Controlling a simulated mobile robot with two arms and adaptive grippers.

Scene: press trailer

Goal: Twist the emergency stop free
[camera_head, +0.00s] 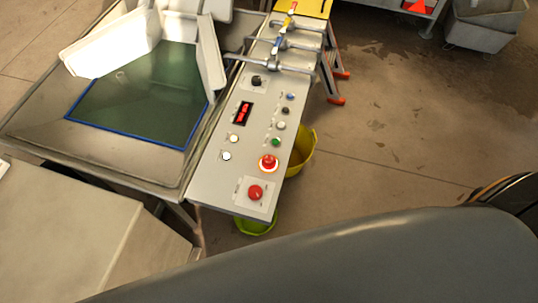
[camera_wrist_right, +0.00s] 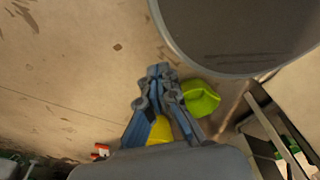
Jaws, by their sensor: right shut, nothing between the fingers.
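In the head view, a long grey control panel (camera_head: 215,187) runs from the centre up and to the right. Near its front end are two red mushroom buttons. One red button (camera_head: 268,162) has a bright ring around its base. The other red button (camera_head: 255,192) stands on a pale square plate nearer the panel's front edge. I cannot tell from their look which one is the emergency stop. My right gripper (camera_wrist_right: 161,70) shows in the right wrist view, shut and empty, above the floor. The panel's buttons are not seen there. My left gripper is not in view.
A green-bedded press (camera_head: 140,95) adjoins the panel's left side. Metal clamps (camera_head: 290,45) stand at the panel's far end. A yellow bucket (camera_head: 303,150) and a lime green bucket (camera_head: 257,222) stand on the floor below. The floor to the right is mostly free.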

